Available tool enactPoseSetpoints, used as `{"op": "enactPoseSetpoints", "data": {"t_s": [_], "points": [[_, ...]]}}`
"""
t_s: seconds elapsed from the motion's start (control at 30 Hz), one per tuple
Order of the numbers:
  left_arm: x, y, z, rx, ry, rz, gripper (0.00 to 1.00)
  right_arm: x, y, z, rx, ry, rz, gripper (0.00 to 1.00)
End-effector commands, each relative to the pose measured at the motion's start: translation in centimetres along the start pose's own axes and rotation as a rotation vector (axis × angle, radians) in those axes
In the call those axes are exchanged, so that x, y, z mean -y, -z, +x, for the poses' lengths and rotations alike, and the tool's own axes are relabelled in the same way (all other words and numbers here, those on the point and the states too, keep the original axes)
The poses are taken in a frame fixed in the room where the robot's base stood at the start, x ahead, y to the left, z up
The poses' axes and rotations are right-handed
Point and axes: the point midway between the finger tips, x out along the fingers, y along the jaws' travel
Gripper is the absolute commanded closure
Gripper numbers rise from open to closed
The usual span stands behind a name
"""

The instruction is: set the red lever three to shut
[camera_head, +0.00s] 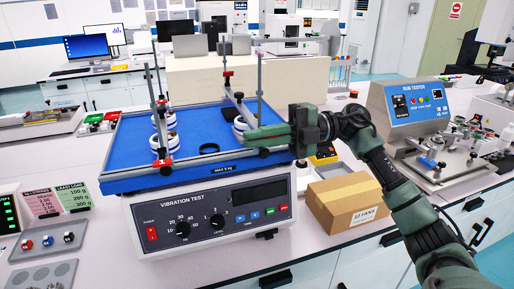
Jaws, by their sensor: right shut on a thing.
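The vibration tester (216,215) has a blue tray (205,128) with upright rods and white crossbars. Small red lever-like parts show on the bars: one at the back left (160,100), one at the front left (162,154) and one at the back right (227,75). No number is readable on them, so I cannot tell which is lever three. My right gripper (250,134) reaches in from the right over the tray's right side, at the right crossbar. It is shut on a small part there, probably a lever, which its fingers hide. My left gripper is out of view.
White ringed parts (160,135) and a black ring (209,148) are on the tray. The rub tester (412,105) stands further right.

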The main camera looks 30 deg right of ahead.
Motion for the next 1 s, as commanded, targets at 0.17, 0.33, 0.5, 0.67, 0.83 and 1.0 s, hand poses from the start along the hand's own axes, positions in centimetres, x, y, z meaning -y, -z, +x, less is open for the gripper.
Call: {"op": "enactPoseSetpoints", "data": {"t_s": [0.17,0.33,0.5,0.67,0.83,1.0], "points": [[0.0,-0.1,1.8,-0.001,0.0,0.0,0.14,0.6,0.0,0.0,0.0,-0.001,-0.091,1.0],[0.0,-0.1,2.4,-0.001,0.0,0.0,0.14,0.7,0.0,0.0,0.0,-0.002,-0.138,1.0],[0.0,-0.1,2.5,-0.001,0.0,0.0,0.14,0.7,0.0,0.0,0.0,-0.002,-0.159,1.0],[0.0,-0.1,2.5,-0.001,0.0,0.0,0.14,0.6,0.0,0.0,0.0,-0.002,-0.162,1.0],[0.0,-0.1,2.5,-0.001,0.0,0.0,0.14,0.6,0.0,0.0,0.0,-0.002,-0.161,1.0],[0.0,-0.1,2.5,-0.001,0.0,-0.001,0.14,0.6,0.0,0.0,0.0,-0.002,-0.16,0.73]]}}
